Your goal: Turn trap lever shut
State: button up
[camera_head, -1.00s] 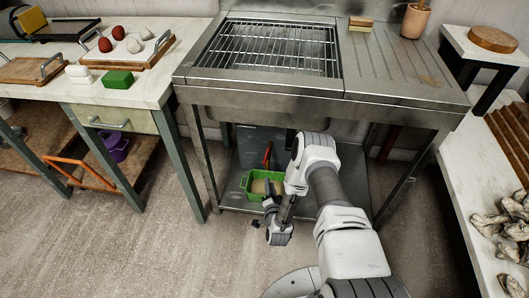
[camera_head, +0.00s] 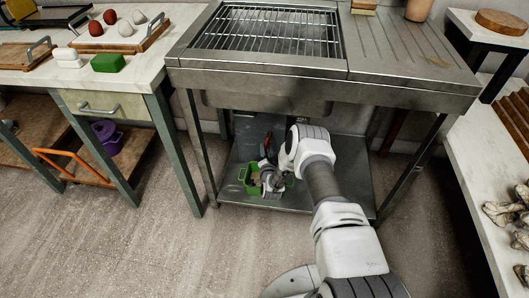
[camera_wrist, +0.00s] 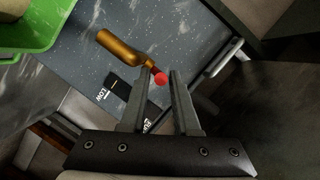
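In the wrist view, a brass-coloured lever (camera_wrist: 121,48) with a red knob (camera_wrist: 160,78) stands out against a speckled dark grey panel (camera_wrist: 165,30). My gripper (camera_wrist: 158,74) is open, its fingertips on either side of the red knob; I cannot tell whether they touch it. A black label (camera_wrist: 128,95) with "LOW" and part of another word lies behind the left finger. In the head view, my gripper (camera_head: 268,181) is under the sink, beside a grey box (camera_head: 246,132) with an orange-red bar (camera_head: 267,140).
A green bin (camera_head: 251,180) stands on the lower shelf (camera_head: 230,195) close to my gripper; it also shows at the wrist view's upper left (camera_wrist: 42,40). The floor at front left is clear.

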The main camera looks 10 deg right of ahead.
jog(key=shift+x, duration=1)
grip_shut()
dwell(0.8)
